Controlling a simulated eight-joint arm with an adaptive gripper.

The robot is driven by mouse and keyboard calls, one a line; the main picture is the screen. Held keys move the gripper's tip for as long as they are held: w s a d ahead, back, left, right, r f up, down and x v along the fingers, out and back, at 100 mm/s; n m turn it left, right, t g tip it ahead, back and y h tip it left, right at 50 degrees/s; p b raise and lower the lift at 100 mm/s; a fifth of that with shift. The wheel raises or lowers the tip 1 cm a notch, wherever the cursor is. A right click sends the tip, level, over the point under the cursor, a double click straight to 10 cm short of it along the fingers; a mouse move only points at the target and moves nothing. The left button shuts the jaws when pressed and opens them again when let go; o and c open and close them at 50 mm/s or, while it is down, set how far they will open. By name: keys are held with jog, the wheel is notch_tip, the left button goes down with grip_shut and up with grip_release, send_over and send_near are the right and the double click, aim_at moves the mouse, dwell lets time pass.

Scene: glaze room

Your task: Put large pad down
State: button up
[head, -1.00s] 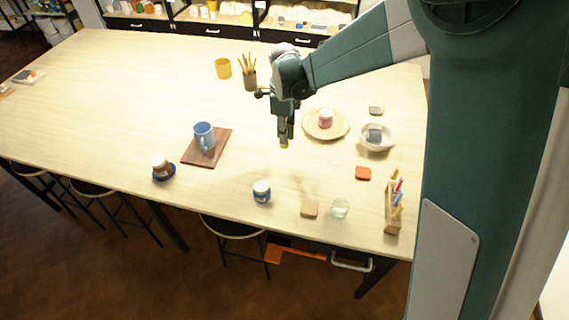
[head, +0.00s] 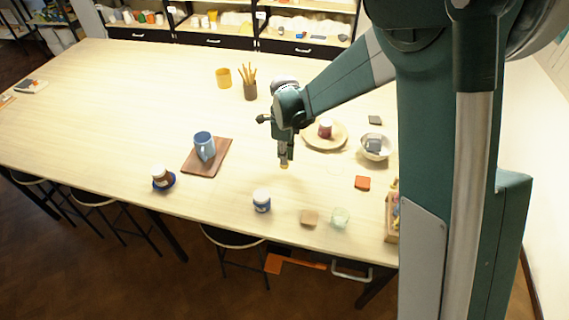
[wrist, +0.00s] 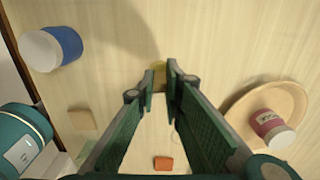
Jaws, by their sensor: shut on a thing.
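My gripper (head: 284,163) points down over the middle of the table, left of the plate with a red jar. It is shut on a small yellowish pad (wrist: 159,73), which shows at the fingertips in the wrist view and mostly hides behind them. In the head view only a bit of it (head: 284,167) shows below the fingers. Whether it touches the table I cannot tell. Other pads lie on the table: a tan one (head: 309,217), an orange one (head: 362,182) and a dark grey one (head: 375,120).
A plate (head: 343,143) with a red jar and a bowl (head: 388,157) holding a grey thing stand to the right. A blue mug (head: 204,146) is on a brown board (head: 190,168). Bare table lies around the gripper.

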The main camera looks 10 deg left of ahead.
jog(key=shift+f, duration=0.1)
jog(key=shift+f, duration=1.8)
jog(key=shift+f, duration=0.15)
jog(key=o, duration=0.8)
jog(key=shift+c, duration=0.2)
jog(key=shift+r, duration=6.15)
